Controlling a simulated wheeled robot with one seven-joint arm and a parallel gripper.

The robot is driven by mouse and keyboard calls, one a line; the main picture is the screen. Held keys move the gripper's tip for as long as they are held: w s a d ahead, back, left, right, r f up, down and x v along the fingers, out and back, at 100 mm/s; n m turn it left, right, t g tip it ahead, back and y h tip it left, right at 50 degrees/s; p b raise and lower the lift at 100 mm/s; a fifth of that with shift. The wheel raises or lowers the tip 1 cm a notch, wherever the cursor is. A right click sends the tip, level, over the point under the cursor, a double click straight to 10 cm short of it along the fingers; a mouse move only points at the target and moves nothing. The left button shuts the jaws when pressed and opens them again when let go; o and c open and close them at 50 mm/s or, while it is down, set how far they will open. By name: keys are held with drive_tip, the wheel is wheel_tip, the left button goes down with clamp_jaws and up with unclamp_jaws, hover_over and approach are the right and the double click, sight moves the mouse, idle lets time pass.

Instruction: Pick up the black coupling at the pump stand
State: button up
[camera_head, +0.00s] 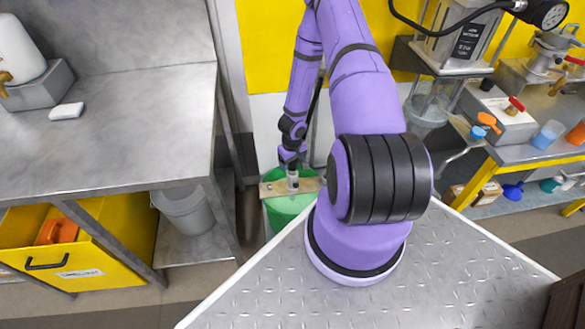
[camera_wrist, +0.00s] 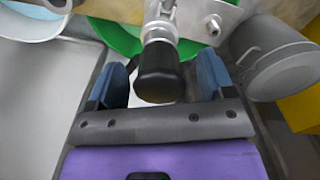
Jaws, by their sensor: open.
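In the wrist view, a black cylindrical piece (camera_wrist: 159,76), which looks like the coupling, sits on the end of a metal fitting. The fitting joins a metal plate (camera_wrist: 205,20) with a bolt. My gripper (camera_wrist: 163,84) is open, with one blue finger on each side of the black piece and a visible gap to both. In the head view, my arm reaches down to the plate (camera_head: 305,186) over a green bucket (camera_head: 284,212). The gripper is small there and its fingers cannot be made out.
The steel bench (camera_head: 120,130) stands at left, with a yellow drawer (camera_head: 80,265) and a grey bucket (camera_head: 187,212) under it. A workbench (camera_head: 535,148) with valves and cups stands at right. The grey bucket also shows beside the right finger in the wrist view (camera_wrist: 275,65).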

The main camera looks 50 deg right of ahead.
drive_tip(key=shift+f, duration=0.5)
drive_tip(key=shift+c, duration=0.2)
drive_tip(key=c, duration=1.2)
drive_tip(key=shift+r, duration=0.1)
drive_tip(key=shift+r, duration=4.9)
